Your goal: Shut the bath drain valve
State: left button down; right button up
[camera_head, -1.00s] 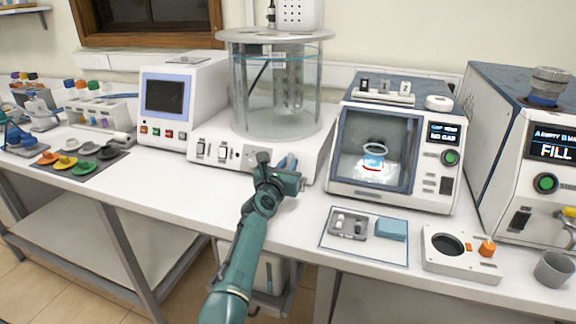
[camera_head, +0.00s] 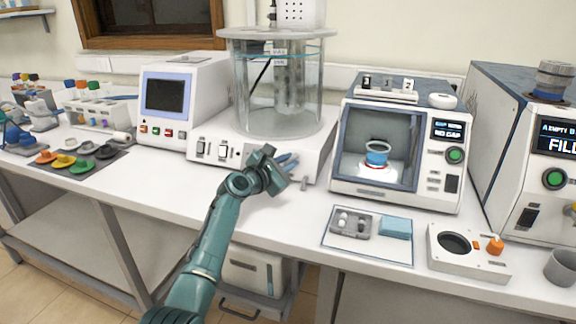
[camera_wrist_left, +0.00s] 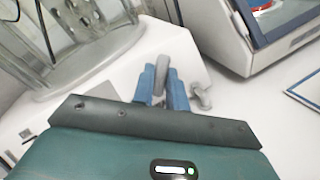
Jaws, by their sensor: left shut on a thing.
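The glass bath (camera_head: 277,95) stands on its white base (camera_head: 215,150), on the bench. My left gripper (camera_head: 290,160) is at the front right of this base, its blue fingers close together. In the left wrist view, the fingers (camera_wrist_left: 163,88) are shut around a grey lever handle (camera_wrist_left: 162,66), which looks like the drain valve's. A small grey spout (camera_wrist_left: 203,97) sticks out just right of the fingers; it also shows below the gripper in the head view (camera_head: 304,184). The valve body is mostly hidden by my gripper. My right gripper is not in view.
A white instrument with a glass door (camera_head: 376,150) stands close on the right of the gripper. A mat with a grey tray and blue block (camera_head: 395,228) lies at the front right. Coloured caps (camera_head: 80,167) lie at the left. A white bin (camera_head: 252,268) is below the bench.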

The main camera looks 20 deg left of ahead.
pick_arm(q)
jog(key=m, duration=0.1)
jog(key=m+g+h, duration=0.1)
jog(key=m, duration=0.2)
jog(key=shift+w+a+r+g, duration=0.15)
jog(key=shift+r+g, duration=0.1)
jog(key=shift+g, duration=0.15)
jog(key=m+g, duration=0.1)
jog(key=m, duration=0.1)
jog(key=m+p, duration=0.1)
jog(key=m, duration=0.1)
jog(key=shift+r+g+h+p, duration=0.1)
jog(key=shift+g+h+p, duration=0.2)
jog(key=shift+g, duration=0.1)
jog(key=shift+m+g+p, duration=0.55)
jog(key=shift+m+g, duration=0.15)
jog(key=shift+m, duration=0.7)
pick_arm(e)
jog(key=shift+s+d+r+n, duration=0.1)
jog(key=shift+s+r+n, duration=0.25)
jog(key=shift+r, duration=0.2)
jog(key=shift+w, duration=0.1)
pick_arm(q)
jog(key=c, duration=1.4)
grip_release()
